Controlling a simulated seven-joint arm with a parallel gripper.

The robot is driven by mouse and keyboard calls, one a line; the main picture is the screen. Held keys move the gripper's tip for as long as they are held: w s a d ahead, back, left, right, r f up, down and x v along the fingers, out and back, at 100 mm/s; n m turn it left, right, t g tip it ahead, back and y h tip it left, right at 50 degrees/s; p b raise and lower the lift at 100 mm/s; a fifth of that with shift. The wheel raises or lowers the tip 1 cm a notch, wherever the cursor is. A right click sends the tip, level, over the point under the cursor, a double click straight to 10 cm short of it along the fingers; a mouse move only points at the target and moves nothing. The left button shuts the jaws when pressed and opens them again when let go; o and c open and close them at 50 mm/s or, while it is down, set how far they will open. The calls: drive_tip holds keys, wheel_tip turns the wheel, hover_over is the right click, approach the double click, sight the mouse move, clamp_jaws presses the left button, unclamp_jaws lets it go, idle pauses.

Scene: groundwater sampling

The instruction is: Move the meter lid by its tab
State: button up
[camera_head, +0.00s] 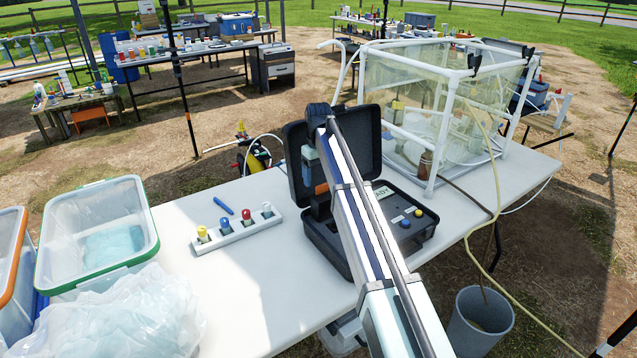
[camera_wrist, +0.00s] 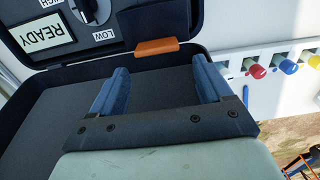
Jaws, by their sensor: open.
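The meter is a dark case (camera_head: 420,232) on the white table, with its lid (camera_head: 368,130) standing open at the back. My arm hides the middle of the lid and case. In the wrist view an orange tab (camera_wrist: 157,46) sits at the lid's edge, and the lid's dark inner face (camera_wrist: 45,115) fills the lower left. My gripper (camera_wrist: 161,64) is open, with its two blue fingers spread and empty. The tab shows between and just beyond the fingertips. I see no contact, but the depth between them is hard to judge.
A white rack (camera_head: 237,230) with several coloured-cap vials and a blue pen (camera_head: 223,206) lie left of the case. A clear framed chamber (camera_head: 400,100) stands behind it to the right. A green-rimmed tub (camera_head: 152,240) and plastic bag (camera_head: 120,320) are at the left.

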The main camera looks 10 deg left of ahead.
wheel_tip(320, 180, up, 10)
drive_tip(key=shift+r, duration=0.15)
idle(0.5)
